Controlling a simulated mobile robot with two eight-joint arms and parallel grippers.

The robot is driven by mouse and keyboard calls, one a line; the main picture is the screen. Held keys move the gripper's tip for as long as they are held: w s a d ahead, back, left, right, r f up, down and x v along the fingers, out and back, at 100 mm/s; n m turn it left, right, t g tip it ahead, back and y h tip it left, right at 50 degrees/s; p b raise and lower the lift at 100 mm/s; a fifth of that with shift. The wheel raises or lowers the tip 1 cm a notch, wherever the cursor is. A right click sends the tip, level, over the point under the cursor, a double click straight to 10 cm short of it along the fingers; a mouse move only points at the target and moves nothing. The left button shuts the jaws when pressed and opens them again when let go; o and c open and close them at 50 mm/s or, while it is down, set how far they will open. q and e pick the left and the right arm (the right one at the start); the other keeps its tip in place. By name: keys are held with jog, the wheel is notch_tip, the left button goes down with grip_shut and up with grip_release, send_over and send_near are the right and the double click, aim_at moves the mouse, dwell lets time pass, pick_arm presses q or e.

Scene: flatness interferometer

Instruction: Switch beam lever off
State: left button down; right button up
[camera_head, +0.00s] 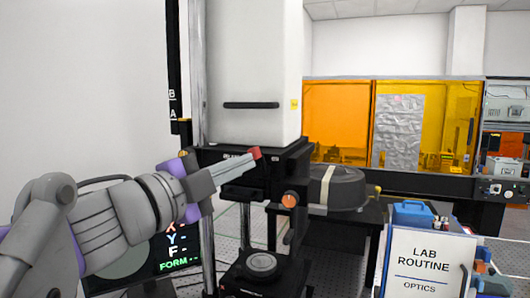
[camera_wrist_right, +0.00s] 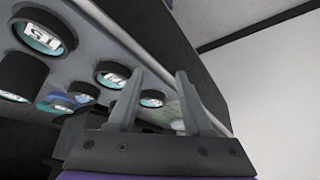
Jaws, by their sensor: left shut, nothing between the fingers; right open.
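The interferometer (camera_head: 252,75) stands in the middle of the head view, with a white upper housing and a black lower unit. A small red lever end (camera_head: 256,153) shows on the front of the black unit. My left gripper (camera_head: 254,160) is shut and empty, its fingertips at the red end; I cannot tell whether they touch. The fingers and wrist hide part of the black front. My right gripper (camera_wrist_right: 160,92) is open and empty in the right wrist view and is not seen in the head view.
An orange knob (camera_head: 290,200) sits right of my left fingers. A round stage (camera_head: 262,263) lies below. A dark round case (camera_head: 338,188) and a lab routine sign (camera_head: 429,262) stand right. Round labelled pieces (camera_wrist_right: 42,38) sit in a grey holder beside my right fingers.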

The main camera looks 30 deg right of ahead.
aim_at(256, 155)
pick_arm(q)
jog(key=w+d, duration=0.4)
jog(key=d, duration=0.1)
jog(key=w+d+p, duration=0.1)
jog(key=w+d, duration=0.1)
jog(key=shift+d+f, duration=0.1)
jog(key=shift+d, duration=0.1)
jog(key=shift+w+a, duration=0.1)
jog(key=shift+a, duration=0.5)
jog(key=shift+w+d, duration=0.1)
jog(key=shift+w, duration=0.1)
pick_arm(e)
jog(key=shift+w+a+r, duration=0.1)
jog(key=shift+w+r, duration=0.1)
jog(key=shift+r, duration=0.3)
pick_arm(q)
jog(key=shift+s, duration=0.15)
pick_arm(e)
jog(key=shift+s, duration=0.1)
pick_arm(q)
jog(key=shift+n, duration=0.3)
